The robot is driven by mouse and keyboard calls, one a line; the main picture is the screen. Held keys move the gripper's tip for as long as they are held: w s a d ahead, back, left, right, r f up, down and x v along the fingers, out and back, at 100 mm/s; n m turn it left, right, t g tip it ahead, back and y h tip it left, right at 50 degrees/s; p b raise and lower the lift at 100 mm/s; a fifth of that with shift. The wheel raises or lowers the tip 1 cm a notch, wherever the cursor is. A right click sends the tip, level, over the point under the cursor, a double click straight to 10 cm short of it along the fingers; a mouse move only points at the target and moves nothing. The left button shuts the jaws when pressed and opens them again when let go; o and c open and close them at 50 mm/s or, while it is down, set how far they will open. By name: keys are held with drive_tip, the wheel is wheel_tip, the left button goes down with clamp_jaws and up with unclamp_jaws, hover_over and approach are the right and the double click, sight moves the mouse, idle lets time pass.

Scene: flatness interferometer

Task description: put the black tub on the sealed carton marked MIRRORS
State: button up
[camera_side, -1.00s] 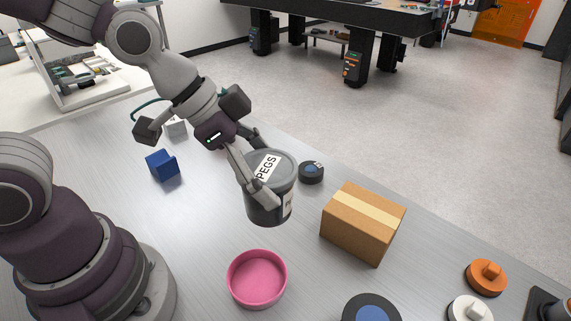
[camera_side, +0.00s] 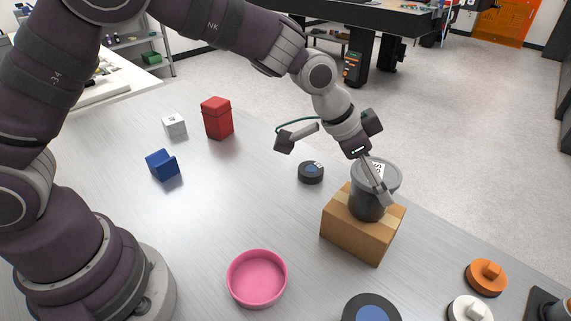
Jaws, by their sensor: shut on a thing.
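The tub is upright over the top of the brown sealed carton (camera_side: 349,237), which has a pale tape strip. Its base appears at the carton's top face; I cannot tell whether it rests there or is just above. No MIRRORS marking shows on the carton's visible faces.
A pink round dish (camera_side: 257,279) and a black disc with a blue top (camera_side: 371,308) are in front. A small dark roll (camera_side: 311,172) is left of the carton. Orange (camera_side: 486,276) and white (camera_side: 470,309) knobbed discs are at right. Red (camera_side: 216,118) and blue (camera_side: 162,165) blocks stand at left.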

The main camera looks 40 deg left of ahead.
drive_tip(key=shift+f, duration=0.1)
drive_tip(key=shift+f, duration=0.1)
drive_tip(key=o, duration=1.1)
drive_tip(key=shift+o, duration=0.2)
drive_tip(key=shift+r, duration=0.3)
drive_tip(key=a+v, duration=0.1)
drive_tip(key=v, duration=1.2)
drive_tip(key=s+a+f+n+y, duration=0.1)
drive_tip(key=s+a+n+y, duration=0.3)
drive_tip(key=s+a+n, duration=0.4)
drive_tip(key=s+a, duration=0.3)
drive_tip(key=s, duration=0.2)
drive_tip(key=shift+s+a+f+t, duration=0.25)
drive_tip(key=shift+a+f+t, duration=0.05)
drive_tip(key=shift+f, duration=0.1)
